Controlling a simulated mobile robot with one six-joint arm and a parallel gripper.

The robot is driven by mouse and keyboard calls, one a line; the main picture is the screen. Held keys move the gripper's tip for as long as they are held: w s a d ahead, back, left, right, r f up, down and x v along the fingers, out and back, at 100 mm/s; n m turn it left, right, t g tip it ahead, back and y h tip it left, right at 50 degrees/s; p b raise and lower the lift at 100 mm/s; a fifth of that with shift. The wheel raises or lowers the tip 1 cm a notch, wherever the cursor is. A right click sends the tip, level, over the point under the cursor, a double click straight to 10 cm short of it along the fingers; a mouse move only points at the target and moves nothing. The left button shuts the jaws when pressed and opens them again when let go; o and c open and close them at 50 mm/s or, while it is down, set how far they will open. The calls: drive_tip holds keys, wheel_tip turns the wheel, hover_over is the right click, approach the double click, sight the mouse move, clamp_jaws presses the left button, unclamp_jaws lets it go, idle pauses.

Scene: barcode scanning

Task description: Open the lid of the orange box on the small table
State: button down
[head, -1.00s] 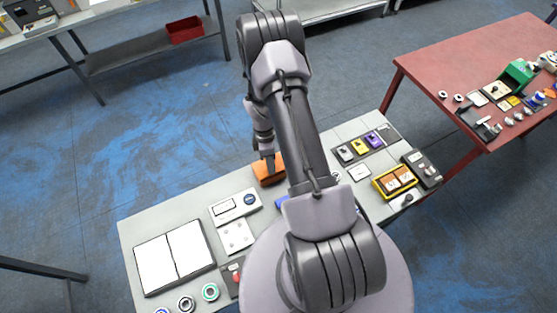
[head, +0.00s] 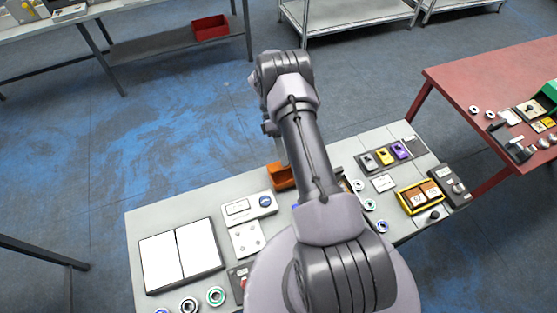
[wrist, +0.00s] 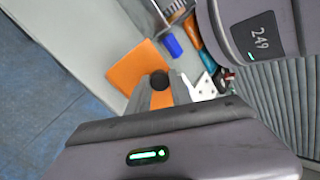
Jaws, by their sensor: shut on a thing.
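The orange box (head: 281,178) stands near the back edge of the small table (head: 150,218), partly hidden by my arm. In the wrist view a flat orange panel of it (wrist: 136,68) shows beyond my fingers, and a dark round knob (wrist: 159,80) sits between the fingertips. My gripper (wrist: 160,90) is shut on the lid part at the knob, with a strip of orange between its fingers. In the head view my arm covers most of the gripper. How far the lid is raised I cannot tell.
A white two-panel board (head: 180,255), a white device (head: 248,207) and several coloured rings lie on the table's left part. A yellow-rimmed tray (head: 421,196) and small coloured devices are at the right. A red table (head: 490,75) stands beyond.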

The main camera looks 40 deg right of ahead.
drive_tip(key=shift+a, duration=0.1)
drive_tip(key=shift+d, duration=0.2)
drive_tip(key=c, duration=1.1)
unclamp_jaws()
drive_tip(key=shift+c, duration=0.2)
drive_tip(key=shift+w+r, duration=0.1)
drive_tip(key=shift+r, duration=0.05)
drive_tip(key=v, duration=0.7)
drive_tip(key=shift+w, duration=0.1)
